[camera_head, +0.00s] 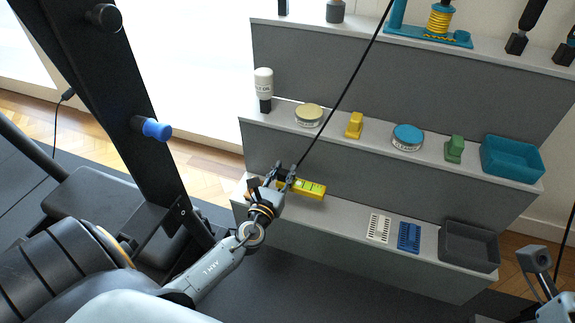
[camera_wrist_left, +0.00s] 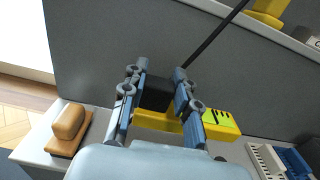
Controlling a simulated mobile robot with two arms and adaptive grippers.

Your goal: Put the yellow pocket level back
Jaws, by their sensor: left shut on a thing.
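The yellow pocket level (camera_head: 311,189) is a small yellow bar with a bright yellow-green face, at the left end of the lowest shelf. My left gripper (camera_head: 284,178) is shut on its left end. In the left wrist view the level (camera_wrist_left: 220,122) sticks out to the right from between the fingers (camera_wrist_left: 165,105), with a dark block also between them. The fingers hide part of the level. I cannot tell whether it touches the shelf. Of my right arm only a grey part shows at the lower right; its fingers are not visible.
The lowest shelf also holds a brown-topped block (camera_wrist_left: 70,125), a white slotted tray (camera_head: 379,228), a blue one (camera_head: 409,237) and a dark bin (camera_head: 469,246). Above are tins, a yellow item (camera_head: 355,125) and a teal bin (camera_head: 512,158). A thin black line (camera_head: 345,88) runs down toward my gripper.

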